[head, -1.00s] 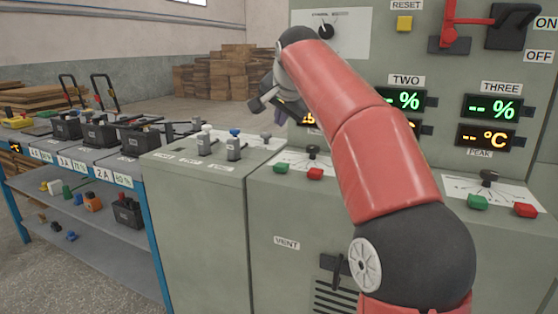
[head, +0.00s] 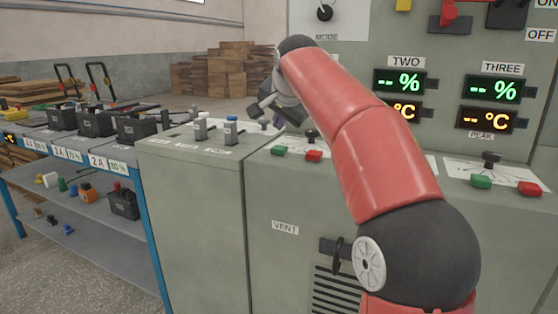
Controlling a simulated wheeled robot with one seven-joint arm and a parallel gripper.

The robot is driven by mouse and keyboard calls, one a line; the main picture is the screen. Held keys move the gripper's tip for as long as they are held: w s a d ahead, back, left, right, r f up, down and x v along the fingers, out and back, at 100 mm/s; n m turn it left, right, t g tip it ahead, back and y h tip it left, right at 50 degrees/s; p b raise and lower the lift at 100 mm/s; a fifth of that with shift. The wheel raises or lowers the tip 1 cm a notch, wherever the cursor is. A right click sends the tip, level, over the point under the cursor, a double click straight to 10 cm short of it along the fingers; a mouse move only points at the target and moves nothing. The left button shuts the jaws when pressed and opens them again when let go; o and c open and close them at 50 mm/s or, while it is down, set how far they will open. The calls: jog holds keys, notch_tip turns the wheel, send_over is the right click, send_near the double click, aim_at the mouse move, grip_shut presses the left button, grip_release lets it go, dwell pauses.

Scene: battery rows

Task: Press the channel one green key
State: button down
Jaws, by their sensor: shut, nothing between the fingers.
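A green key (head: 279,150) and a red key (head: 314,155) sit on the sloped console top left of my arm. No channel label shows for this pair; the area above it is partly hidden by my arm. Another green key (head: 481,181) and red key (head: 530,189) sit at the far right, below the display labelled THREE (head: 492,89). The display labelled TWO (head: 399,81) is partly covered by my arm. My gripper (head: 268,108) is shut and empty, above and behind the left green key in the picture, apart from it. Its fingertips are small and partly hidden.
A lower cabinet with white and blue-topped levers (head: 231,132) stands left of the console. Farther left is a blue-framed bench (head: 150,235) with several batteries (head: 137,127). A vent handle (head: 337,252) sticks out of the console front. Stacked wood (head: 225,72) stands behind.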

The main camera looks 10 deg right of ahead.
aim_at(280, 149)
jog(key=shift+f+b, duration=0.65)
jog(key=shift+f, duration=0.75)
dwell(1.0)
jog(key=shift+f, duration=0.35)
jog(key=shift+f+b, duration=0.5)
dwell(0.5)
jog(key=shift+r, duration=0.1)
jog(key=shift+r+p, duration=0.8)
jog(key=shift+p, duration=0.15)
notch_tip(280, 149, up, 5)
jog(key=p, duration=0.5)
jog(key=shift+r, duration=0.1)
